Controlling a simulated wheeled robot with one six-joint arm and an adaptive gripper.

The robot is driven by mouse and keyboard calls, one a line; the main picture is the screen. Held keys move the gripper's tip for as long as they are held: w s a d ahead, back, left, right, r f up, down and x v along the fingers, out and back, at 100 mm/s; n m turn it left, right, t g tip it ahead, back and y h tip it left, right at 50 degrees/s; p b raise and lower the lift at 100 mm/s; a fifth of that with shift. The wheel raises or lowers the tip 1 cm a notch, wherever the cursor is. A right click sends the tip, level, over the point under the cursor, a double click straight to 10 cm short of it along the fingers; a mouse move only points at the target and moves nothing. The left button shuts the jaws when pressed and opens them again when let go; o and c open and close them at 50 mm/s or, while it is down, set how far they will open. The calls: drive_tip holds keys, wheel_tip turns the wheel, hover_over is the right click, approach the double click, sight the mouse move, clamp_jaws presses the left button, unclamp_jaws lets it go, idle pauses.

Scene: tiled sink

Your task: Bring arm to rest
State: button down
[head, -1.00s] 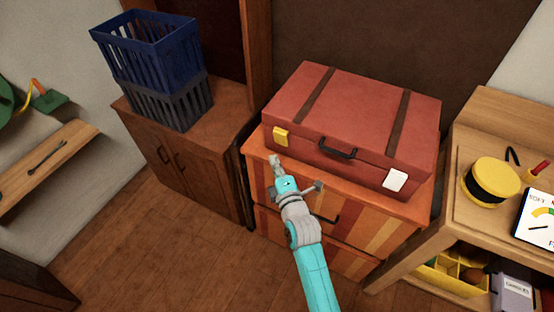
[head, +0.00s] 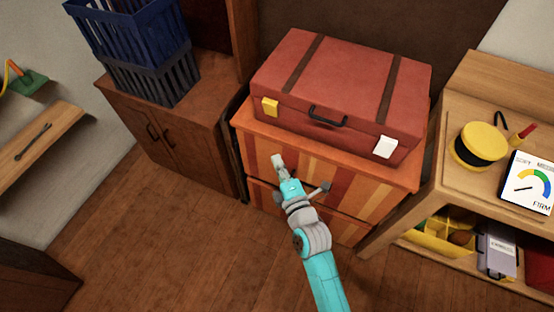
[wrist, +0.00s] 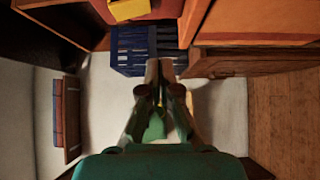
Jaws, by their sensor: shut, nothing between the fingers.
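My gripper (head: 278,161) is at the end of my turquoise arm, in front of the orange striped chest of drawers (head: 318,175) in the head view. It is shut and holds nothing. In the wrist view my gripper (wrist: 160,66) points toward the blue crate (wrist: 128,50), with its fingers together. A closed red suitcase (head: 345,85) with brown straps lies on top of the chest, apart from my gripper.
A brown cabinet (head: 185,140) on the left bears a blue crate (head: 135,40) above a grey crate (head: 150,80). A wooden bench (head: 455,180) at right holds a yellow-topped tin (head: 483,143) and a dial display (head: 530,183). The wooden floor (head: 180,240) at front left is clear.

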idle(0.3)
drive_tip(key=s+d+f+m+h, duration=0.25)
drive_tip(key=s+d+m, duration=0.35)
drive_tip(key=s, duration=0.4)
drive_tip(key=s+d+f+m+h, duration=0.2)
drive_tip(key=s+d+f+m, duration=0.15)
drive_tip(key=s+d, duration=0.5)
drive_tip(key=s+d+r+m+h, duration=0.1)
drive_tip(key=s+d+r+m, duration=0.1)
drive_tip(key=s, duration=0.5)
drive_tip(key=s+d+r+m+g+h, duration=0.1)
drive_tip(key=s+d+r+m, duration=0.1)
drive_tip(key=s+r+m, duration=0.2)
drive_tip(key=s+d+r+m+h, duration=0.1)
drive_tip(key=s+d+r+m, duration=0.1)
drive_tip(key=s+m, duration=0.5)
drive_tip(key=s+r, duration=0.1)
drive_tip(key=s, duration=0.2)
drive_tip(key=shift+s+d+r+g, duration=0.25)
drive_tip(key=shift+d+g, duration=0.05)
drive_tip(key=shift+d, duration=0.1)
drive_tip(key=shift+m, duration=0.25)
